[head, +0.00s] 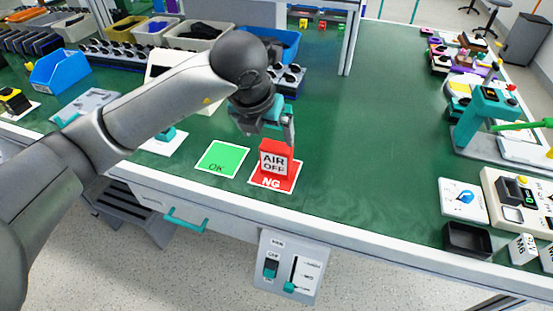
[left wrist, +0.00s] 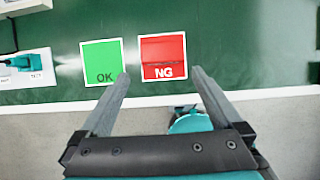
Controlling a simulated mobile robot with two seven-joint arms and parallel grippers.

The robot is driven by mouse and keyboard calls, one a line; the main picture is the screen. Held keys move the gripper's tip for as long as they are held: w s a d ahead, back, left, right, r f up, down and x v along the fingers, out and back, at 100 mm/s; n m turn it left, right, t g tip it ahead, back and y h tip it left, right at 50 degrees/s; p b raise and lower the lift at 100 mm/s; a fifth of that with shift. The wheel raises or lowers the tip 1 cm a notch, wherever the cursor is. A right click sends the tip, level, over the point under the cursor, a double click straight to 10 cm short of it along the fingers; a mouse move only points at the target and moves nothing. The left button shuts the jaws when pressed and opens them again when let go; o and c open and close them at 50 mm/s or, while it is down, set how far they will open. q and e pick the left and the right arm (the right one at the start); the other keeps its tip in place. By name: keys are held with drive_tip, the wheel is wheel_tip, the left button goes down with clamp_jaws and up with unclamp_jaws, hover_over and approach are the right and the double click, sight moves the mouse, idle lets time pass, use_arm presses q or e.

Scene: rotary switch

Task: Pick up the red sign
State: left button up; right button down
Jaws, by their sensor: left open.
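The red sign (head: 276,158), with a white "AIR OFF" label, stands on the red NG mat (head: 285,186) near the front edge of the green table. In the left wrist view the sign (left wrist: 163,48) is seen from above as a red shape on the NG mat (left wrist: 148,72). My left gripper (head: 268,132) is open and empty, just above the sign in the head view. In the left wrist view its two fingertips (left wrist: 160,75) are apart, with the sign beyond the gap between them. My right gripper is not in view.
A green OK mat (head: 222,158) lies left of the NG mat. A switch panel (head: 290,266) hangs below the table's front edge. A black tray (head: 467,239) and a teal device (head: 487,108) stand at the right. The table's middle right is clear.

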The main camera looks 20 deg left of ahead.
sight(274, 150)
use_arm(q)
drive_tip(key=b+x, duration=0.2)
drive_tip(key=x, duration=0.6)
drive_tip(key=shift+d+f, duration=0.15)
drive_tip(key=shift+f, duration=0.1)
drive_tip(key=shift+w+f, duration=0.2)
drive_tip(key=shift+f, duration=0.2)
drive_tip(key=b+x, duration=0.1)
drive_tip(key=x, duration=0.2)
drive_tip(key=shift+w+d+f, duration=0.1)
drive_tip(key=shift+w+d, duration=0.05)
drive_tip(key=shift+w, duration=0.05)
drive_tip(key=shift+w+f, duration=0.15)
drive_tip(key=shift+f, duration=0.2)
drive_tip(key=shift+w+f+b, duration=0.25)
drive_tip(key=shift+f+b, duration=0.1)
drive_tip(key=shift+f, duration=0.1)
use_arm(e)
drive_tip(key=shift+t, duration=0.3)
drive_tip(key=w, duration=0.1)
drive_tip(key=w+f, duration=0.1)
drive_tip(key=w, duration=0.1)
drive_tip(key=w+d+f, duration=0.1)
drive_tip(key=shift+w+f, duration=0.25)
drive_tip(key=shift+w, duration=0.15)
use_arm(q)
drive_tip(key=shift+r, duration=0.1)
drive_tip(key=c, duration=1.1)
